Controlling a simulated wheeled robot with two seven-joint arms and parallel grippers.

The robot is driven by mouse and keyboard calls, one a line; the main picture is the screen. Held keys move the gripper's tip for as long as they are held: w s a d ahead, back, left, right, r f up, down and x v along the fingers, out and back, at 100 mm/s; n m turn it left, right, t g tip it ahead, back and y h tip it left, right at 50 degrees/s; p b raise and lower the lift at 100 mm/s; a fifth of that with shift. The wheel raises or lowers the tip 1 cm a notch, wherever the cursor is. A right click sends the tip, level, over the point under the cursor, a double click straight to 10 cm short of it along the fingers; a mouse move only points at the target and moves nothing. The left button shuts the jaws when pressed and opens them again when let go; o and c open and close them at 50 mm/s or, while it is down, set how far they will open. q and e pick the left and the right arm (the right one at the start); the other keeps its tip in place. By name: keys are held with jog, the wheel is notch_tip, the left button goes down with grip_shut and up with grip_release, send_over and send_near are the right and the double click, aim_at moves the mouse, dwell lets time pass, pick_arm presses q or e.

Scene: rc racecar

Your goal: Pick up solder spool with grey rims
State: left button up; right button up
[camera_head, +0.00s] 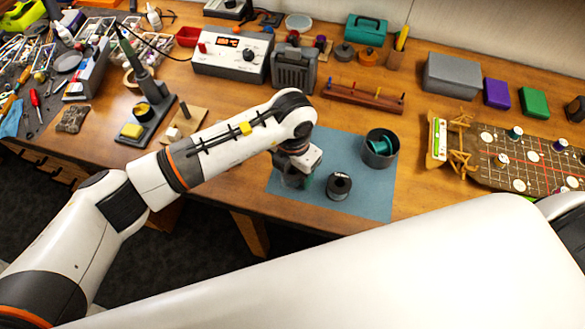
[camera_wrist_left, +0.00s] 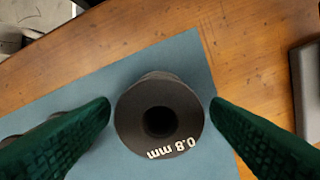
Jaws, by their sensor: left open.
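In the left wrist view, a spool with dark grey rims (camera_wrist_left: 130,122) marked "0.8 mm" stands end-up on the blue mat. My left gripper (camera_wrist_left: 160,105) is open, its green fingers on either side of the spool with small gaps visible. In the head view, my left gripper (camera_head: 298,181) is low over the left part of the mat and largely hides this spool. A second, black spool (camera_head: 338,187) stands just right of it on the mat. My right gripper is out of view.
The blue mat (camera_head: 375,203) also bears a dark round container (camera_head: 391,158) with a teal item inside. A wooden rack (camera_head: 360,97) stands behind the mat. A patterned board (camera_head: 510,178) lies to the right. The table's front edge is close to the mat.

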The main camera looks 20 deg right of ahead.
pick_arm(q)
jog(key=shift+f, duration=0.5)
jog(key=c, duration=1.2)
jog(key=shift+r, duration=0.1)
